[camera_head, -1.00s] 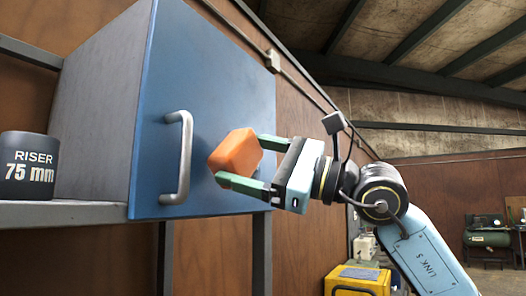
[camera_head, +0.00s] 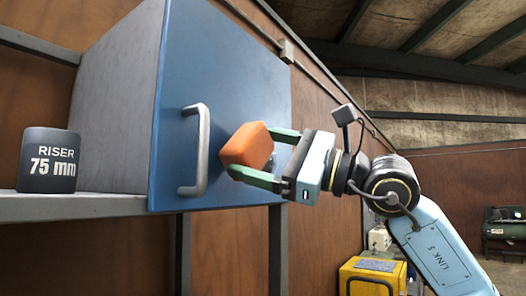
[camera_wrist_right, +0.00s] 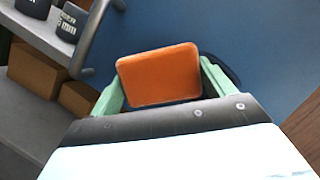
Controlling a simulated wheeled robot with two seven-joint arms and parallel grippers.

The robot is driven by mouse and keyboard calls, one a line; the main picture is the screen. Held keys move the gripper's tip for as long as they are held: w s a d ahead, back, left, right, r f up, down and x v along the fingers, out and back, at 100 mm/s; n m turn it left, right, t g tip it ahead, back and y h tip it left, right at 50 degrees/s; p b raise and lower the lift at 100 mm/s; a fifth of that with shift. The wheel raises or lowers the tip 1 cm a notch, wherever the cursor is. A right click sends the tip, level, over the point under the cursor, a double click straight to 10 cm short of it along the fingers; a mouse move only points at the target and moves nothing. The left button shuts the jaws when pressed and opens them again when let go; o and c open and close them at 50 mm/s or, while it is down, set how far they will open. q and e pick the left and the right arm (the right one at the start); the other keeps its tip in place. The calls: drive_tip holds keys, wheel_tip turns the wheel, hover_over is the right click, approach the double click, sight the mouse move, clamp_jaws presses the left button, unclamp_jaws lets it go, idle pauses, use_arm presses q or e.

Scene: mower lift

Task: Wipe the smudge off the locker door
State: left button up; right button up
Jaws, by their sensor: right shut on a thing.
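The locker's blue door (camera_head: 225,75) fills the middle of the head view, with a grey bar handle (camera_head: 201,150) low on its left side. My right gripper (camera_head: 265,158) is shut on an orange block (camera_head: 247,146) in front of the door's lower part, right of the handle. The block also shows between the fingers in the right wrist view (camera_wrist_right: 160,76). I cannot tell whether it touches the door. A dark patch (camera_wrist_right: 232,70) shows on the door just behind the block's right side; I cannot tell whether it is the smudge or shadow. My left gripper is out of view.
The locker stands on a grey shelf (camera_head: 75,207), with a dark "RISER 75 mm" block (camera_head: 49,160) to its left. Brown boxes (camera_wrist_right: 35,68) sit on a lower shelf. A yellow case (camera_head: 372,276) stands low to the right.

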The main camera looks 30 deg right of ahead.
drive_tip(key=shift+w+a, duration=0.25)
drive_tip(key=shift+w, duration=0.4)
drive_tip(key=shift+w+d, duration=0.3)
drive_tip(key=shift+d, duration=0.55)
drive_tip(key=shift+w+d, duration=0.3)
drive_tip(key=shift+d, duration=0.55)
drive_tip(key=shift+w+d, duration=0.45)
drive_tip(key=shift+d, duration=0.4)
drive_tip(key=shift+w+d, duration=0.4)
drive_tip(key=shift+d, duration=0.45)
drive_tip(key=shift+w+d+p, duration=0.2)
drive_tip(key=shift+w+d, duration=0.25)
drive_tip(key=shift+d, duration=0.65)
drive_tip(key=shift+w+d+p, duration=0.15)
drive_tip(key=shift+w+d, duration=0.3)
drive_tip(key=shift+d, duration=0.65)
drive_tip(key=shift+w+d+p, duration=0.2)
drive_tip(key=shift+w+d, duration=0.25)
drive_tip(key=shift+d, duration=0.65)
drive_tip(key=shift+a, duration=0.1)
